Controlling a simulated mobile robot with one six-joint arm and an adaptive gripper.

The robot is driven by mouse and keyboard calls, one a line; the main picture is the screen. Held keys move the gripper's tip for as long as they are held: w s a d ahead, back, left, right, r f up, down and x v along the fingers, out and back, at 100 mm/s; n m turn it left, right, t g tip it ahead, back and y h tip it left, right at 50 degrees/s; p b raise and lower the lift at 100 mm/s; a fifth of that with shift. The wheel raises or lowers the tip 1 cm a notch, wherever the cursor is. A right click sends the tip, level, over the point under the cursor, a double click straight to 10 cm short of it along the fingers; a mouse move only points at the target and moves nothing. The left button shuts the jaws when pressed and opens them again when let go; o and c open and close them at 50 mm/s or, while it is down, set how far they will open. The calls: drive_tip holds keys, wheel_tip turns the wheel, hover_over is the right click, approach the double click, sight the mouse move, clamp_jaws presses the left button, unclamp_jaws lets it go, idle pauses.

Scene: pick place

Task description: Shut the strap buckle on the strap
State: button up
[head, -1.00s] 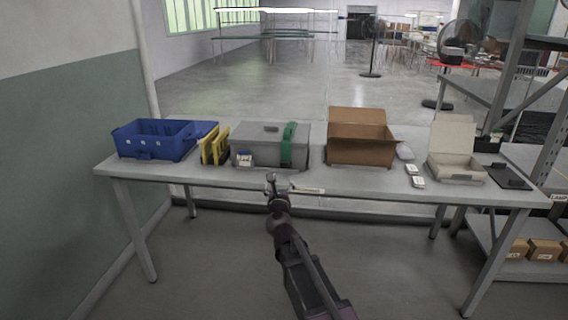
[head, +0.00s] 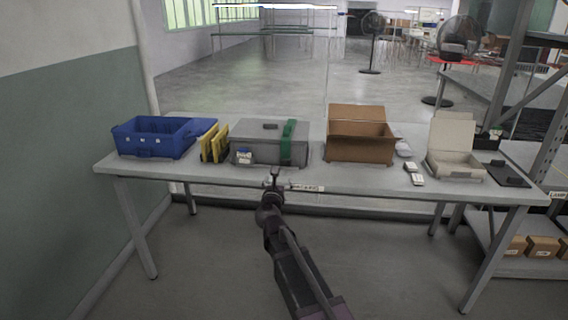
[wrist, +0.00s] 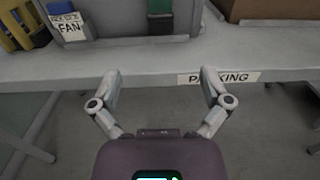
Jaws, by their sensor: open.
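A green strap (head: 287,143) runs over the lid and down the front of a grey case (head: 254,150) on the table. In the wrist view the lower part of the strap (wrist: 160,14) shows on the case front, above and ahead of my gripper. My gripper (head: 275,174) is open and empty at the table's front edge, below and slightly left of the strap. In the wrist view its two fingers (wrist: 160,78) are spread wide, with nothing between them.
On the table (head: 365,178), a blue bin (head: 152,147) and yellow holders (head: 214,145) stand left of the case. An open cardboard box (head: 360,150) and a white box (head: 456,168) stand to the right. A "PACKING" label (wrist: 218,78) marks the front edge.

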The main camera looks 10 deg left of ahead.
sight(284, 162)
drive_tip(key=w, duration=1.2)
drive_tip(key=shift+w+d, duration=0.35)
drive_tip(key=c, duration=1.2)
